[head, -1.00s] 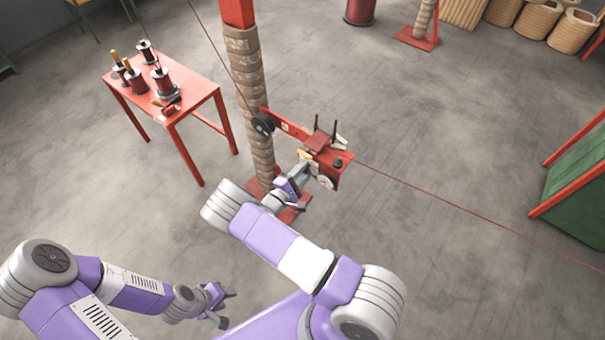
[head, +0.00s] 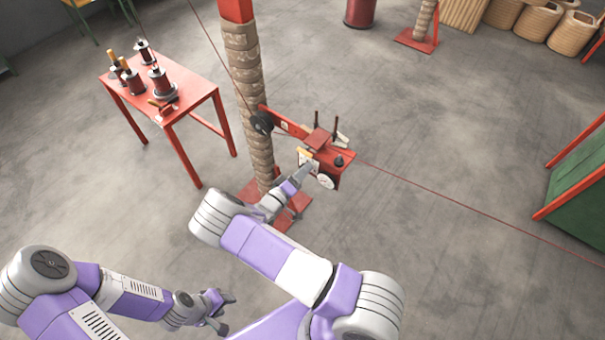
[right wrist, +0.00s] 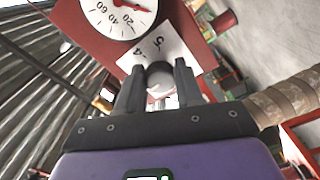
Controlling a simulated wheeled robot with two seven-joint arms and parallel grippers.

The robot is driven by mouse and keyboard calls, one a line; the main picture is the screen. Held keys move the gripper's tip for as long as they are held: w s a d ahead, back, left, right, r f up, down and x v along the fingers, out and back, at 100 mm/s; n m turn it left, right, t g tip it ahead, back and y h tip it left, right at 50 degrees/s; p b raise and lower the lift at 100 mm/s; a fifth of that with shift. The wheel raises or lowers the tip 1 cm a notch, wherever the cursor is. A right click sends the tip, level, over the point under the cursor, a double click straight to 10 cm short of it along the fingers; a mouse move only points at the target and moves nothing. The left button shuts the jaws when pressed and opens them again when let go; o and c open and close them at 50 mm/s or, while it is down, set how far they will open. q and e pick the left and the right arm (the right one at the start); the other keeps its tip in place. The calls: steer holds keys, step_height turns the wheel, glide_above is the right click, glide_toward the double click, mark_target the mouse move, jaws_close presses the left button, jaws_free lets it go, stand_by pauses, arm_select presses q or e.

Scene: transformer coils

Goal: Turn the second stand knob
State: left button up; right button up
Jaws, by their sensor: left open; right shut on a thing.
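The red stand unit (head: 332,163) is fixed beside the wrapped post and carries a round white dial (head: 326,181) on its front. In the right wrist view the dial (right wrist: 118,12) shows numbers and a red pointer, with a white marked label (right wrist: 158,46) next to it. My right gripper (right wrist: 160,80) is shut on a dark round knob (right wrist: 159,68) at the label's lower edge; the fingers hide its sides. In the head view my right gripper (head: 308,171) is at the unit's front face. My left gripper (head: 226,312) is open and empty, low over the floor.
The wrapped post (head: 254,105) stands left of the unit. A thin red wire (head: 440,203) runs from the unit to the right. A red table (head: 180,98) with several spools stands at left. A green-and-red box (head: 580,185) is at right. Floor between is clear.

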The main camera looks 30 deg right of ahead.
steer(key=m+b, duration=0.2)
steer(key=m, duration=0.4)
steer(key=shift+f+b, duration=0.1)
steer(key=shift+b, duration=0.3)
steer(key=shift+m, duration=0.3)
steer(key=o, duration=1)
steer(key=shift+a, duration=0.15)
steer(key=v, duration=0.7)
steer(key=shift+a, duration=0.2)
